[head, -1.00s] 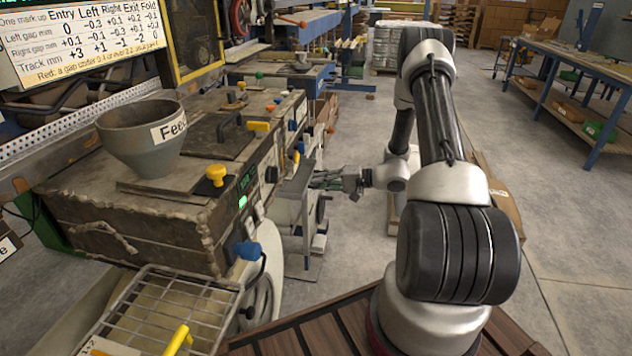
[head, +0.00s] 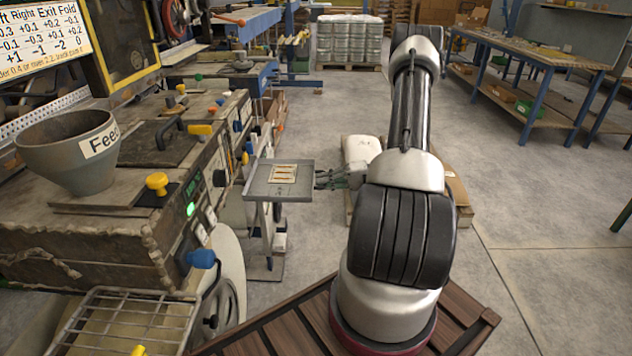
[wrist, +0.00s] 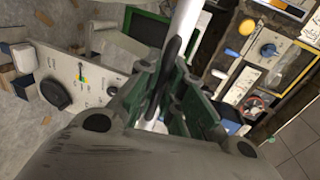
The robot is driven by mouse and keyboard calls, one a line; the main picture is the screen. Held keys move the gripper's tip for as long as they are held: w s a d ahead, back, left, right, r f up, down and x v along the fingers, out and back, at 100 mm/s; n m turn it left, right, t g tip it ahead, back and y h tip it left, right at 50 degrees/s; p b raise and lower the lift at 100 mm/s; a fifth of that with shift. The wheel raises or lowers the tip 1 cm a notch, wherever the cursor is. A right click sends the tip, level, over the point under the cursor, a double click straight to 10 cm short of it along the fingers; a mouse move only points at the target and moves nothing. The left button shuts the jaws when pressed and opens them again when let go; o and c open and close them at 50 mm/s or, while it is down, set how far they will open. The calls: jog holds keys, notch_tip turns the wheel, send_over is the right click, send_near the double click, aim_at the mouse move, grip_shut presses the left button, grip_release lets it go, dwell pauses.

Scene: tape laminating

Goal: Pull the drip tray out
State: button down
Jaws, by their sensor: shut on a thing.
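A flat grey tray (head: 262,187) stands out from the side of the machine in the head view, with a pale sheet (head: 283,174) with orange strips on it. I take it for the drip tray but cannot be sure. My gripper (head: 328,180) is at its right edge, with green fingers. In the wrist view my gripper (wrist: 165,88) is closed around a dark, narrow piece (wrist: 171,62) beside a pale bar (wrist: 184,28). Whether this piece belongs to the tray cannot be told; the fingers hide part of it.
The machine (head: 85,235) with its grey feed hopper (head: 70,150) fills the left. A wire rack (head: 130,318) is at the lower left. Open floor (head: 530,200) lies to the right.

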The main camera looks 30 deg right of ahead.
dwell(0.3)
jog(key=c, duration=1.5)
grip_release()
jog(key=shift+d, duration=0.1)
jog(key=v, duration=1.2)
